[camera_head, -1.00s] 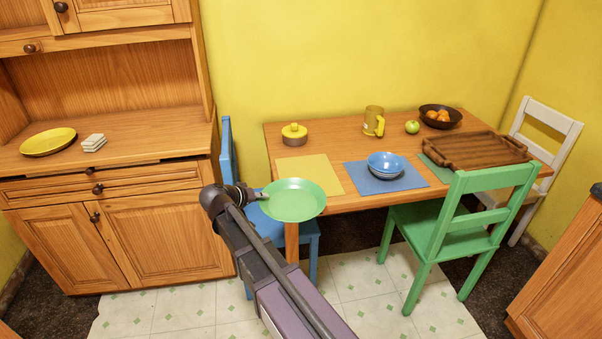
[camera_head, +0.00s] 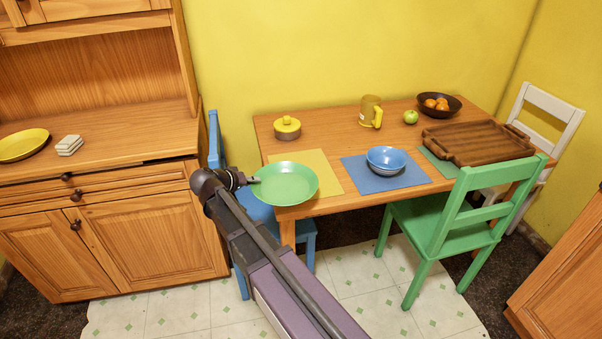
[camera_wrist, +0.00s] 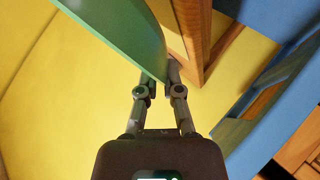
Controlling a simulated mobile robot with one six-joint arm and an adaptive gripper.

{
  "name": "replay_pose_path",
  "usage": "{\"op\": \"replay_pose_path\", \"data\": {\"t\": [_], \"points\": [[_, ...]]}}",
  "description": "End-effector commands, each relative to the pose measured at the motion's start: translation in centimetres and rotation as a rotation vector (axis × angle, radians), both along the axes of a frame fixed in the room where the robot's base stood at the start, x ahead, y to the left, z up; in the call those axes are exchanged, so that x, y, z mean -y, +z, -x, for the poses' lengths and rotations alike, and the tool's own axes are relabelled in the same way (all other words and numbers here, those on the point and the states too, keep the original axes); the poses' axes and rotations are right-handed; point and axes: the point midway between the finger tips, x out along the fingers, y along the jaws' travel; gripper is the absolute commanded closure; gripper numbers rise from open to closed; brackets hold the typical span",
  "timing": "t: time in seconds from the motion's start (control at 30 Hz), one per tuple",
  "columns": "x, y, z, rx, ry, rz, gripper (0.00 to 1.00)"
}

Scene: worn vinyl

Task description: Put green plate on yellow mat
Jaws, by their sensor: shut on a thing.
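The green plate (camera_head: 284,183) is held by its left rim in my gripper (camera_head: 250,181), roughly level in the head view. It overlaps the near left corner of the yellow mat (camera_head: 318,170) in the picture; its height above the table cannot be told exactly. The mat lies flat on the left part of the table. In the wrist view my gripper (camera_wrist: 158,76) is shut on the edge of the plate (camera_wrist: 120,30), which fills the upper left.
A blue mat (camera_head: 412,178) with blue bowls (camera_head: 386,158) lies right of the yellow mat. A blue chair (camera_head: 215,140) is at the table's left end, a green chair (camera_head: 462,210) in front. A wooden tray (camera_head: 480,140) lies right.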

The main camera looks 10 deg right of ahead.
Motion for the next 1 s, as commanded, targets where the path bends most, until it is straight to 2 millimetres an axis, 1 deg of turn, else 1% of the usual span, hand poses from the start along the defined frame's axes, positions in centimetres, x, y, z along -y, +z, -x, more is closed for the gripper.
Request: {"op": "replay_pose_path", "data": {"t": [0.2, 0.37, 0.47, 1.0], "points": [[-0.7, 0.0, -0.1, 0.0, 0.011, 0.002, 1.0], [-0.3, -0.1, -1.1, 0.001, 0.013, 0.002, 1.0], [0.6, -0.3, -2.2, 0.0, 0.012, 0.002, 1.0], [6.5, -1.2, -10.1, 0.0, 0.014, 0.002, 1.0]]}}
